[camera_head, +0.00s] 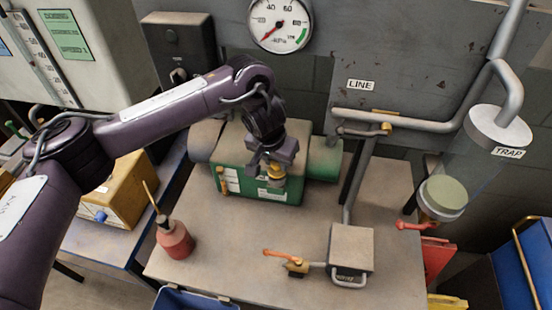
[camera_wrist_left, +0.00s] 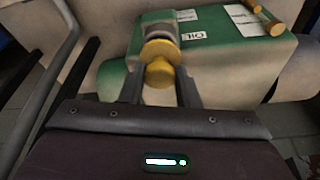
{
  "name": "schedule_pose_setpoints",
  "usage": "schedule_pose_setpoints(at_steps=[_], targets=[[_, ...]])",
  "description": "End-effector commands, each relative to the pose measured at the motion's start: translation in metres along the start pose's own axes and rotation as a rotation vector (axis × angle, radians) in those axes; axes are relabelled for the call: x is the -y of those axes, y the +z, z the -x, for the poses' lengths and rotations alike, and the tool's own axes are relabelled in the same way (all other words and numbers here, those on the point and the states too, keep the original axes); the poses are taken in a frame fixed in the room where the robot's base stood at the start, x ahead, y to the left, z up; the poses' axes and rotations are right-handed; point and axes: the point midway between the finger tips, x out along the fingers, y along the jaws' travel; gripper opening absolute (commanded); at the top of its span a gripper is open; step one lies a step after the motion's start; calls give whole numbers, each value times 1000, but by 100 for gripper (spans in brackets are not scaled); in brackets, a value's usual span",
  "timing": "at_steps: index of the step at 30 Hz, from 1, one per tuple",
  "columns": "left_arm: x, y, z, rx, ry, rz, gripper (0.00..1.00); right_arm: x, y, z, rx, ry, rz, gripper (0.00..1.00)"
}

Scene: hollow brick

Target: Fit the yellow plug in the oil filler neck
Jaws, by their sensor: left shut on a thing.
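The yellow plug (camera_head: 276,170) is between the fingers of my left gripper (camera_head: 270,162), which is shut on it above the front of the green pump (camera_head: 262,188). In the left wrist view the plug (camera_wrist_left: 160,73) shows between the two dark fingers (camera_wrist_left: 160,92). A pale metal ring (camera_wrist_left: 158,32), seemingly the oil filler neck, lies just beyond the plug, in line with it. I cannot tell whether plug and neck touch, as the gripper hides much of the neck in the head view. My right gripper is not in view.
A red oil can (camera_head: 174,240) with a thin spout stands at the bench's left. A grey box (camera_head: 351,248) and orange-handled valve (camera_head: 294,266) sit at the front right. Pipes and a glass trap (camera_head: 441,197) stand at the right. The middle of the bench (camera_head: 225,250) is clear.

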Motion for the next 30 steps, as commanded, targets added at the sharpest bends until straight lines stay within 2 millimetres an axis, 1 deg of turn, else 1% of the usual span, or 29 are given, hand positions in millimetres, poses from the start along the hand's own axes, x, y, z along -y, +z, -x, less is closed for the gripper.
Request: schedule_pose_setpoints(at_steps=[8,27,28,30], targets=[[0,2,-6,0,1,0,7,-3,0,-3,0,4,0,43],[0,4,-16,0,1,0,7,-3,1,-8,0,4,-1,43],[0,4,-16,-1,1,0,33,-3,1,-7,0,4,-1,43],[0,4,-16,0,1,0,42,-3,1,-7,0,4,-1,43]])
